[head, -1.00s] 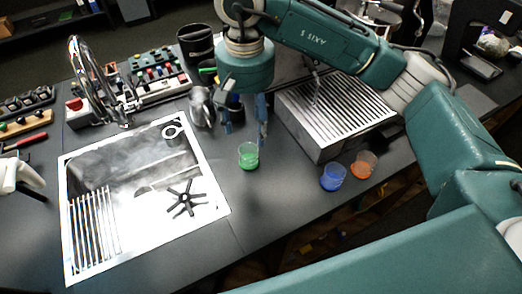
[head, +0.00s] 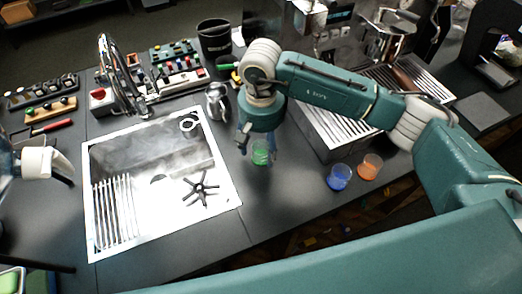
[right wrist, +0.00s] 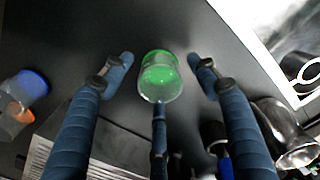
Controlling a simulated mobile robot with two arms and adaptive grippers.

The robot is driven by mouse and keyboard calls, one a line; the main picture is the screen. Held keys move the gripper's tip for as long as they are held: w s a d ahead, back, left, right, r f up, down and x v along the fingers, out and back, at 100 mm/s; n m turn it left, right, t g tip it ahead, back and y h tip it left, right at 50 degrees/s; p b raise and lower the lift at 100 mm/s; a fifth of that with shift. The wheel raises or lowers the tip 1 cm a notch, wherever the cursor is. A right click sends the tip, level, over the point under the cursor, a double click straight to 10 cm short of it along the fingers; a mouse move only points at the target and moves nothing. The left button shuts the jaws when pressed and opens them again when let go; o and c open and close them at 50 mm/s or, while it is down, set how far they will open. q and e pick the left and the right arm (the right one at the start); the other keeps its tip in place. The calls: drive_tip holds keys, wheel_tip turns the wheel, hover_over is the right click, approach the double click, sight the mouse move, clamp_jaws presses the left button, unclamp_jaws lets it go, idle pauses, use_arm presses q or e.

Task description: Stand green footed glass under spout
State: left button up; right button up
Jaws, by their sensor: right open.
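The green footed glass (head: 260,153) stands on the dark counter between the sink and the brewer's drip tray. In the right wrist view the glass (right wrist: 160,77) sits between the spread fingers, with clear space on both sides. My right gripper (head: 257,150) is open and lowered around the glass from above; its fingers also show in the right wrist view (right wrist: 162,70). The brewer's slatted drip tray (head: 335,128) is right of the glass. The spout is hidden or unclear behind my right arm. My left arm shows at the left edge, but its fingers are not clear.
A blue glass (head: 339,177) and an orange glass (head: 370,166) stand near the counter's front edge, right of the green one. A metal pitcher (head: 217,101) stands behind-left of my right gripper. The sink (head: 225,190) lies to the left.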

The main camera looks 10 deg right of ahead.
drive_tip(key=c, duration=1.4)
use_arm(q)
drive_tip(key=shift+s+f, duration=0.1)
drive_tip(key=shift+s, duration=0.35)
use_arm(e)
drive_tip(key=shift+o, duration=0.2)
drive_tip(key=shift+r, duration=0.1)
